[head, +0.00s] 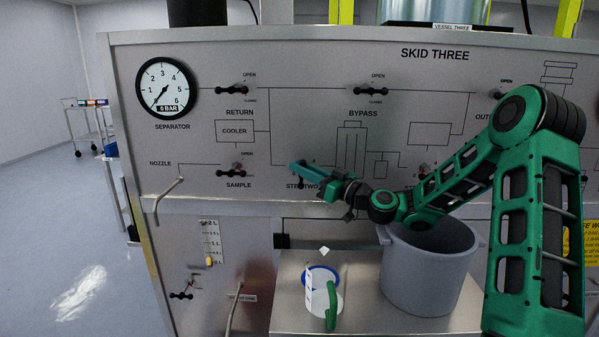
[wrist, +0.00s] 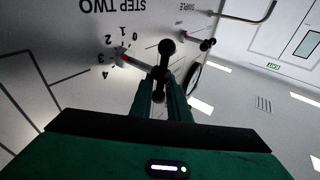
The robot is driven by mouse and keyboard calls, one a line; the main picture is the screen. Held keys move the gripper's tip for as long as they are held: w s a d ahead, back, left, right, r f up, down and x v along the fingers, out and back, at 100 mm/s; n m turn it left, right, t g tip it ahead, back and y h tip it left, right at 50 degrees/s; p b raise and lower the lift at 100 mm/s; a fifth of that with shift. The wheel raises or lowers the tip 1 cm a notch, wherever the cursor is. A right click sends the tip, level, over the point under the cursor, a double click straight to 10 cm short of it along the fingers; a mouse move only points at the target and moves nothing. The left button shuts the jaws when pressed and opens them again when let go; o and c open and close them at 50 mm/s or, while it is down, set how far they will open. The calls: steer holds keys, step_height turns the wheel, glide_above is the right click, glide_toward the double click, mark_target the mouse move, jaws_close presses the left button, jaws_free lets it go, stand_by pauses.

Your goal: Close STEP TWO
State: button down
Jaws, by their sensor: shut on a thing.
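The STEP TWO valve has a black handle with a round knob (wrist: 167,47), seen near the middle of the wrist view. Its panel label (wrist: 118,5) appears upside down there. A 0 to 4 scale lies beside it, with a red-tipped pointer (wrist: 125,57) near the numbers; I cannot tell the exact reading. My gripper (wrist: 162,88) is shut on the handle, with one dark green finger on each side. In the head view my gripper (head: 300,172) is at the panel, covering the handle and part of the STEP TWO label (head: 300,186).
The SAMPLE handle (head: 231,173) is left of my gripper, with the nozzle (head: 170,192) beyond. A grey pot (head: 425,275) and a white jug with a green handle (head: 331,305) stand below on a shelf. The separator gauge (head: 167,88) reads near zero.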

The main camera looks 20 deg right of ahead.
steer(key=shift+d, duration=0.15)
steer(key=c, duration=1.8)
jaws_free()
steer(key=shift+r, duration=0.1)
steer(key=shift+r, duration=0.15)
step_height(320, 180, up, 3)
steer(key=shift+r, duration=0.15)
steer(key=s+a+r, duration=0.5)
steer(key=a+r, duration=0.2)
steer(key=a, duration=0.3)
steer(key=shift+s, duration=0.35)
